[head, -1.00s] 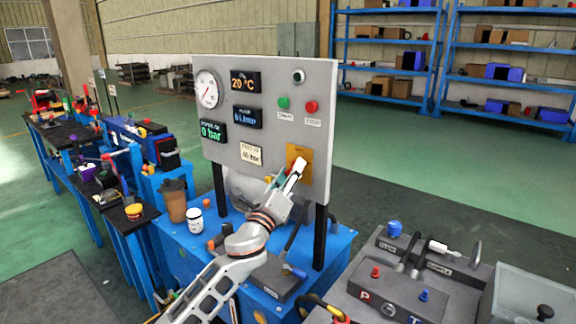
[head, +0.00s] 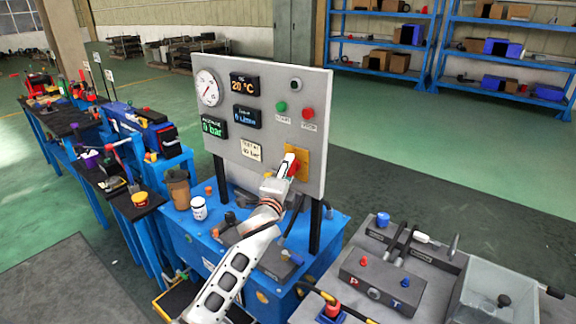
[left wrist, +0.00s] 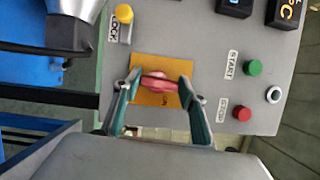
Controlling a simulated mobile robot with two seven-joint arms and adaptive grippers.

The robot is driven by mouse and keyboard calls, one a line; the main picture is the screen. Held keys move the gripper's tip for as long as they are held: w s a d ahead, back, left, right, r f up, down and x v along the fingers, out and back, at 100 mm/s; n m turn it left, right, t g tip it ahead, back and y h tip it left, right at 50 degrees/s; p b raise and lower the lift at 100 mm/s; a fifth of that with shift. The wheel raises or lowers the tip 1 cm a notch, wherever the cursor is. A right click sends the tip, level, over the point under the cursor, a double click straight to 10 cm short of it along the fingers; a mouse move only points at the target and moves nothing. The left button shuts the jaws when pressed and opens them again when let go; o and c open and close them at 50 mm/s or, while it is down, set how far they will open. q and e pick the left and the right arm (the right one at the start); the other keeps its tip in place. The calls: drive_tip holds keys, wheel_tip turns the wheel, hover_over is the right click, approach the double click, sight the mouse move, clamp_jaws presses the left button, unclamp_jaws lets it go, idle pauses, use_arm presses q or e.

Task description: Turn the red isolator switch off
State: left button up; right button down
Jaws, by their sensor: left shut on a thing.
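The red isolator switch (left wrist: 158,83) sits on a yellow plate (left wrist: 147,66) at the lower right of the grey control panel. In the left wrist view its red handle lies across between the two fingers of my left gripper (left wrist: 160,88), which is shut on it. Small lettering shows on the plate beside the handle, too blurred to read surely. In the head view my left gripper (head: 288,167) is at the yellow plate (head: 304,157), and a bit of red shows at its fingers. My right gripper is not in view.
Above the switch on the panel (head: 265,165) are a green START button (head: 281,106) and a red STOP button (head: 308,113). A yellow LOCK knob (left wrist: 123,13) is close to the plate in the wrist view. A jar (head: 199,208) and brown cup (head: 178,189) stand left.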

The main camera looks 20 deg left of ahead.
use_arm(q)
drive_tip(key=shift+n, duration=0.4)
drive_tip(key=o, duration=1.1)
drive_tip(key=s, duration=1.2)
drive_tip(key=shift+d, duration=0.2)
